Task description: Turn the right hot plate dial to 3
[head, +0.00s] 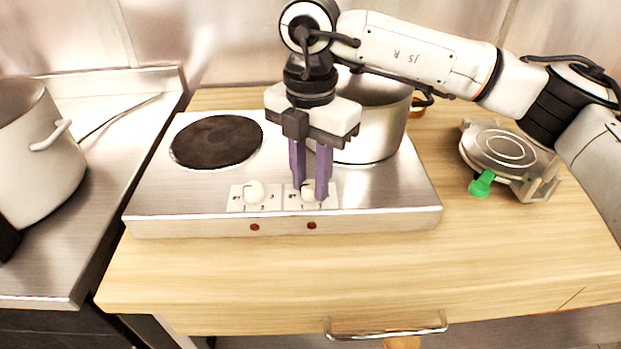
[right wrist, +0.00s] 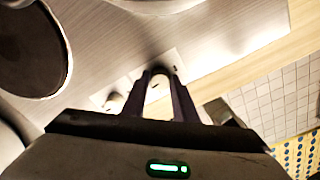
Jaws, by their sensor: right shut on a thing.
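The steel hot plate unit (head: 410,200) stands on the wooden counter. Its right dial (head: 308,190) is a white knob on a white marked plate at the front. My right gripper (head: 309,190) comes down from above with its purple fingers on either side of this dial, shut on it. In the right wrist view the right dial (right wrist: 157,88) shows between the fingers. The dial's pointer and the number it stands at are hidden or too small to read. The left dial (head: 254,191) is free. My left gripper is not in view.
A steel pot (head: 375,125) stands on the right plate, behind my right gripper. The left plate (head: 217,141) is bare. A waffle-iron-like device (head: 500,147) with a green handle sits at right. A large pot (head: 38,150) stands at left. The front counter is clear.

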